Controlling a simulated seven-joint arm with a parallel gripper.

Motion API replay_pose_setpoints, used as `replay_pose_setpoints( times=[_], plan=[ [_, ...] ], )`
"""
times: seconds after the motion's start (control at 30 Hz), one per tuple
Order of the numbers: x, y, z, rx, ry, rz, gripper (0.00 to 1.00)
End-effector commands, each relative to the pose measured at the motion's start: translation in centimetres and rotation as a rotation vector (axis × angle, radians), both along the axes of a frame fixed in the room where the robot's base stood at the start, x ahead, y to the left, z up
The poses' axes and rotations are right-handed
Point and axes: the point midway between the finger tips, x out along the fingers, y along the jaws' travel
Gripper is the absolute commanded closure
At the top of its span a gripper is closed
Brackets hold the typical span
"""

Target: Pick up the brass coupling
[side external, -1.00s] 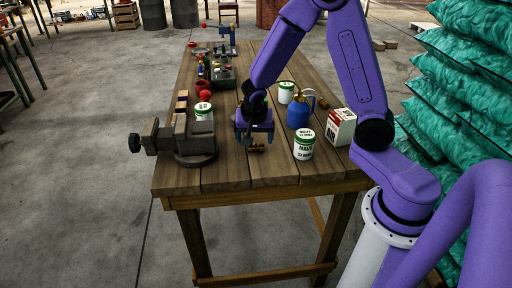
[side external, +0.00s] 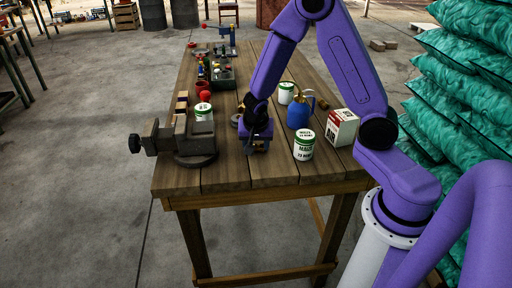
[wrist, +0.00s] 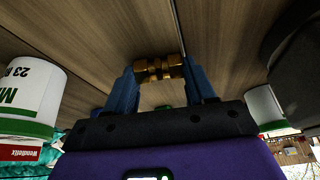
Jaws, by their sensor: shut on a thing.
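The brass coupling (wrist: 158,67) shows in the wrist view as a short gold fitting with ridged ends, lying across between my two blue fingers. My gripper (wrist: 161,72) is shut on it, one finger at each side. In the side view my gripper (side external: 257,149) points down at the front middle of the wooden table, low over the boards. The coupling is hidden or too small to make out there. I cannot tell whether it touches the table.
A white and green tin (side external: 304,147) stands close to the right of my gripper. A bench vise (side external: 190,138) is to the left. A blue oil can (side external: 298,113), a red and white box (side external: 341,127) and another tin (side external: 203,112) stand nearby. The table's front strip (side external: 250,175) is clear.

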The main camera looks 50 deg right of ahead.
Motion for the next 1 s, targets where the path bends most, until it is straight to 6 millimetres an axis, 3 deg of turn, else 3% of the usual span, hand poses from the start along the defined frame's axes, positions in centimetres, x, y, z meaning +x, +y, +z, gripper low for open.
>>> replay_pose_setpoints(
  times=[0.33, 0.57, 1.0],
  plan=[
    [0.1, 0.0, 0.8, 0.000, -0.003, 0.000, 0.77],
    [0.1, 0.0, 3.2, 0.002, -0.006, -0.002, 0.77],
    [-4.9, 0.7, 9.1, 0.002, -0.006, 0.001, 0.77]
  ],
)
